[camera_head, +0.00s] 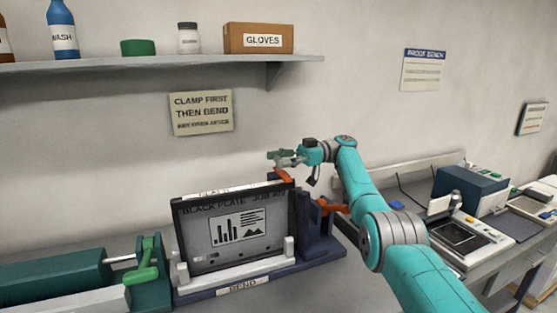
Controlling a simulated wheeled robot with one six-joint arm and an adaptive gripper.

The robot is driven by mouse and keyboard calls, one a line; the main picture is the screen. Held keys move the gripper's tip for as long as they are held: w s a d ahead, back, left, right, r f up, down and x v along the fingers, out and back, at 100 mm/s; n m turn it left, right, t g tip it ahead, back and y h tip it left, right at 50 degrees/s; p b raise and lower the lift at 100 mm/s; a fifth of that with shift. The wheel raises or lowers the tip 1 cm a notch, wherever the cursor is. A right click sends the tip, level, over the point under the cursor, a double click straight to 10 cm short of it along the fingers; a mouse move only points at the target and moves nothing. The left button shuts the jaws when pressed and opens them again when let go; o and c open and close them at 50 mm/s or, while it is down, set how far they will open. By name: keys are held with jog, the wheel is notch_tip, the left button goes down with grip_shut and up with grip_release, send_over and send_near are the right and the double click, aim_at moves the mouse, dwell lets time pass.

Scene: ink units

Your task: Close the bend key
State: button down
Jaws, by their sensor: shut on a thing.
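The bend unit (245,283), labelled BEND, stands on the bench in the middle of the view. A dark plate (196,237) with a chart label and the words BLACK PLATE stands upright in it. An orange lever (284,176), which looks like the bend key, shows at the unit's top right. My gripper (279,161) is at the lever's upper end and is shut on it; the fingers partly hide the contact. A second orange part (332,206) sticks out to the right of the unit's dark blue post (318,237).
A green clamp unit (148,270) stands at the left, close to the bend unit. Blue and white machines (468,190) stand on the right bench. A wall shelf (150,64) holds bottles and a GLOVES box (258,39). Open wall lies behind my gripper.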

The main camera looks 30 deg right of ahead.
aim_at(279, 158)
jog(key=shift+c, duration=1.2)
grip_release()
jog(key=shift+d+f, duration=0.1)
notch_tip(279, 158, up, 10)
jog(key=shift+r, duration=0.1)
